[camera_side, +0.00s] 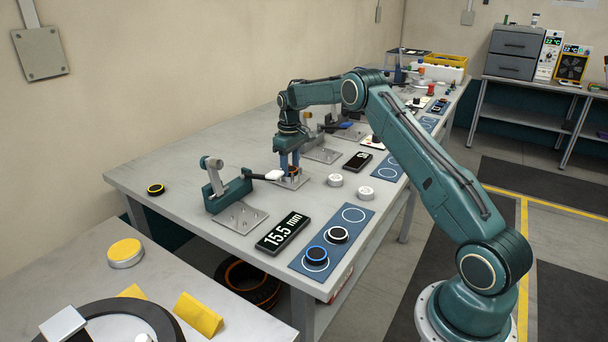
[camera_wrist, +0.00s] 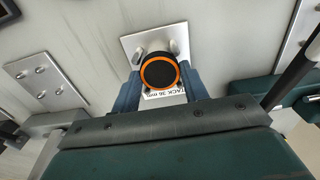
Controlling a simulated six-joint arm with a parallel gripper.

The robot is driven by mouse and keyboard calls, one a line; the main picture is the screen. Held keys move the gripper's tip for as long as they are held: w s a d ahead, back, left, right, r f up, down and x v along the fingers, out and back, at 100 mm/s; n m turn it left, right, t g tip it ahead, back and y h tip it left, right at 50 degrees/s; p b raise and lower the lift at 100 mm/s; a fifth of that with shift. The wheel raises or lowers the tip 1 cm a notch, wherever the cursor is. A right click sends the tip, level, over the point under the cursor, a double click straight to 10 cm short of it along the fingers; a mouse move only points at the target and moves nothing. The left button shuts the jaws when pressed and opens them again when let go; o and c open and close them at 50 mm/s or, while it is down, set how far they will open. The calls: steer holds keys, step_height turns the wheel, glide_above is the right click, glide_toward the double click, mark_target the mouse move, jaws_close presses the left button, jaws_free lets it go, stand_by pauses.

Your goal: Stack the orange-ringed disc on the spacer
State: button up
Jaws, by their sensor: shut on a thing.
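The orange-ringed disc (camera_wrist: 160,73) is black on top with an orange rim. In the wrist view it sits between the two blue fingers of my gripper (camera_wrist: 161,84), which are shut on it. In the side view my gripper (camera_side: 289,163) points down, and the disc is a small dark shape (camera_side: 294,172) low between the fingers, over a grey pinned plate (camera_side: 290,183). The plate shows around the disc in the wrist view (camera_wrist: 135,41). I cannot tell which thing is the spacer; anything under the disc is hidden. Contact below is unclear.
A toggle clamp (camera_side: 229,190) with a white-tipped lever stands left of my gripper. White round pieces (camera_side: 335,180) lie to the right. A display (camera_side: 283,232) reads 15.5 mm. A blue mat (camera_side: 341,242) holds blue-ringed and white-ringed discs. A yellow-ringed disc (camera_side: 156,189) lies far left.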

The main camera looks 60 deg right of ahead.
mark_target(290, 169)
steer(key=o, duration=1)
step_height(290, 169, up, 12)
steer(key=shift+r, duration=0.15)
stand_by(0.6)
